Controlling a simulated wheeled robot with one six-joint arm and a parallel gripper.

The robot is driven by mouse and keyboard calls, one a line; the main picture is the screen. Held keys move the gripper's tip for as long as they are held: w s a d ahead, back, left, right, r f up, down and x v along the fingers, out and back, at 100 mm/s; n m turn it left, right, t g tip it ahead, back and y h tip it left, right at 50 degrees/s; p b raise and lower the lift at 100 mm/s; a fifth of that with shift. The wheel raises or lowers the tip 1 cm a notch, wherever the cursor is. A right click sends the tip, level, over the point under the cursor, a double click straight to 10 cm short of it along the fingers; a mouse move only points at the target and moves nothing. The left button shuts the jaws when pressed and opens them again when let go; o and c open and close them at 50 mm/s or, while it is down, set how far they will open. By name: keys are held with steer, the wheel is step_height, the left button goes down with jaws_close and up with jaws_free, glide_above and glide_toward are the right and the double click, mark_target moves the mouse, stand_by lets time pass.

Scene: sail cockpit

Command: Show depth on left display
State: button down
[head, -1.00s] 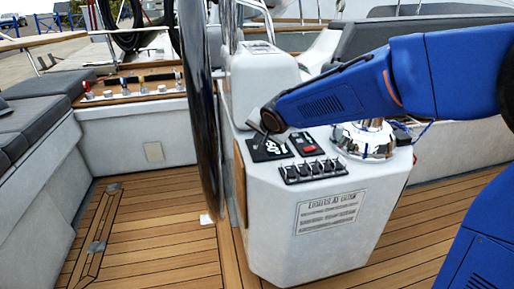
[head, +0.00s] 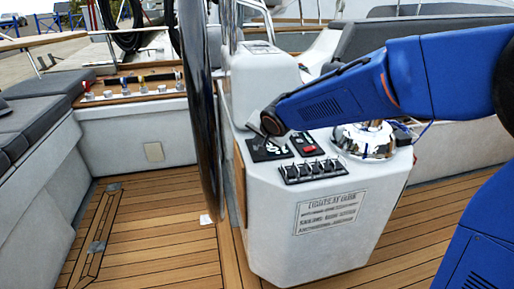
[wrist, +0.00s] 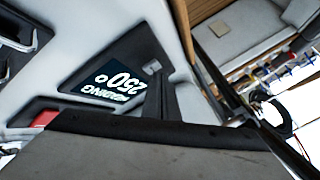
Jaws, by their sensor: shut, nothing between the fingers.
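A black display (head: 266,152) is set in the sloping top of the white console, at its left side near the wheel. In the wrist view the display (wrist: 112,78) shows upside down and reads HEADING 250°. A small grey button (wrist: 152,67) sits at its edge, right beside my gripper's dark fingertip (wrist: 155,92). I cannot tell whether they touch. In the head view my gripper (head: 263,123) is shut and empty, pointing down just over the display's far edge. It hides part of the display's surroundings.
A panel with a red switch (head: 308,149) is right of the display. A row of black switches (head: 313,170) lies in front. A chrome compass dome (head: 364,141) stands at the right, under my arm. The large steering wheel (head: 203,110) rises close on the left.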

steer(key=shift+f, duration=0.45)
stand_by(0.6)
steer(key=shift+r, duration=0.15)
stand_by(0.3)
steer(key=shift+r, duration=0.75)
steer(key=shift+r, duration=2.5)
